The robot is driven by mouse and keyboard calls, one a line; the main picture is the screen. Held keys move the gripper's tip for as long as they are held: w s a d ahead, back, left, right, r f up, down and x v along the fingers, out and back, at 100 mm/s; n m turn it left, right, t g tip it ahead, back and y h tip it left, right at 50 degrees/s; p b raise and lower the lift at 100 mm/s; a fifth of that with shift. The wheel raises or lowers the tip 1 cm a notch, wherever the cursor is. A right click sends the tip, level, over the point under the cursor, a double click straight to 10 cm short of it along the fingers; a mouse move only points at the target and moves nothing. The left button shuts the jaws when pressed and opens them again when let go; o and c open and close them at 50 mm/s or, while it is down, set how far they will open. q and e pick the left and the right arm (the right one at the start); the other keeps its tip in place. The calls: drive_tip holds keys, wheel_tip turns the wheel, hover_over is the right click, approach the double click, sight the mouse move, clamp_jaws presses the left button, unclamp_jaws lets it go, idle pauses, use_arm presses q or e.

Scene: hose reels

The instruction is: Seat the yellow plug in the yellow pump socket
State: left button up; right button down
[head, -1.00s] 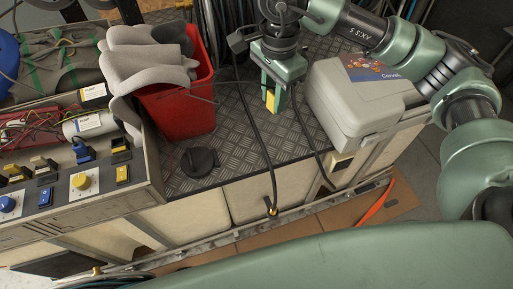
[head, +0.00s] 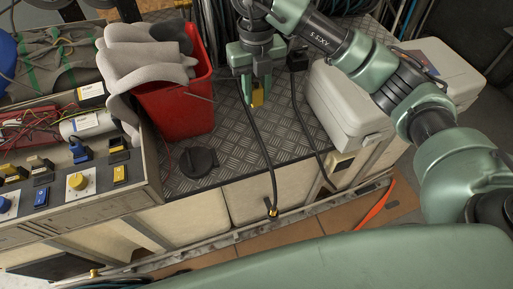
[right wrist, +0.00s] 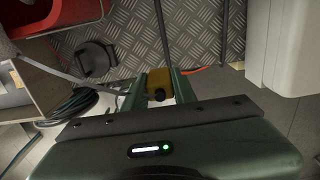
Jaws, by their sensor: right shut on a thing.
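My right gripper (head: 257,101) is shut on the yellow plug (head: 257,97), held above the tread-plate deck. In the right wrist view the yellow plug (right wrist: 155,80) sits between the fingers, its dark round end towards the camera. A control panel (head: 105,205) stands at the left. It bears a yellow round part (head: 77,182) on a white plate, a yellow rectangular part (head: 120,174) and blue counterparts. I cannot tell for sure which is the yellow pump socket. The plug is well to the right of the panel, apart from it. My left gripper is not in view.
A red bucket (head: 178,110) with grey gloves (head: 150,60) stands between panel and plug. A black round cap (head: 198,161) lies on the deck (head: 225,130). A grey case (head: 345,112) stands right of the gripper. Black cables (head: 262,150) run down over the deck's front edge.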

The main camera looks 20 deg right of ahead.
wheel_tip(320, 180, down, 16)
drive_tip(key=shift+p, duration=0.45)
wheel_tip(320, 180, down, 3)
drive_tip(key=shift+f, duration=0.3)
drive_tip(key=shift+f, duration=0.1)
drive_tip(key=shift+f, duration=0.15)
drive_tip(key=c, duration=1.1)
unclamp_jaws()
